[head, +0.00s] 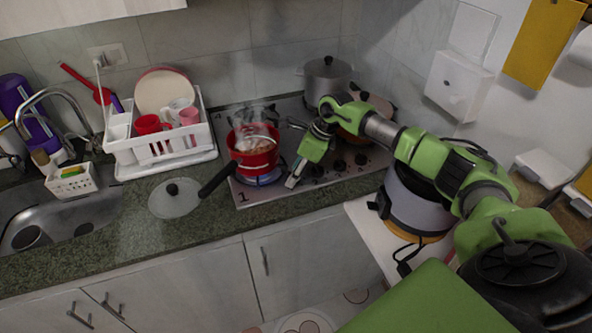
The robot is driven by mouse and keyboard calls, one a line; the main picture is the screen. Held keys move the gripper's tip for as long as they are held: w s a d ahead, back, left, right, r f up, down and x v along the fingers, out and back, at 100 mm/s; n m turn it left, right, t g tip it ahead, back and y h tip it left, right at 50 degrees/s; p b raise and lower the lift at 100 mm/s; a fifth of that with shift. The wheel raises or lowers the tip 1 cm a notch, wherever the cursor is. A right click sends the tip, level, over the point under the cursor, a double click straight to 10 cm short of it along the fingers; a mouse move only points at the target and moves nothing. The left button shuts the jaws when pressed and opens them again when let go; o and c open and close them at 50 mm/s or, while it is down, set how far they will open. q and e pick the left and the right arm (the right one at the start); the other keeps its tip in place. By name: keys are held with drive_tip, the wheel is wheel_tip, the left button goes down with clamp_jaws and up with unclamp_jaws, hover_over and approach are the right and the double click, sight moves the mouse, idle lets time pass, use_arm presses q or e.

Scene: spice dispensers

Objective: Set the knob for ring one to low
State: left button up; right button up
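The stove (275,193) is set in the counter, with a "1" marked at its front left corner. A red pot (254,153) with a black handle stands on the burner there, with a blue flame (260,180) under it. Dark knobs (317,170) sit in a row right of this burner. My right gripper (293,180) points down at the left end of the row, close to the stove top. It hides what lies beneath it, so I cannot tell whether it touches a knob or whether its fingers are open. My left gripper is not in view.
A glass lid (175,197) lies on the counter left of the pot handle. A white dish rack (165,160) stands behind it. A grey pot (327,80) is at the stove's back, and another pot is partly behind my arm. A rice cooker (415,205) stands right.

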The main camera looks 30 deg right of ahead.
drive_tip(key=shift+c, duration=0.4)
drive_tip(key=c, duration=1)
drive_tip(key=shift+s+m+h, duration=0.1)
drive_tip(key=shift+m+h, duration=0.2)
drive_tip(key=shift+m, duration=0.7)
drive_tip(key=shift+a+m+t+h, duration=0.1)
drive_tip(key=shift+m+t+h, duration=0.3)
drive_tip(key=shift+m, duration=0.9)
drive_tip(key=o, duration=1.1)
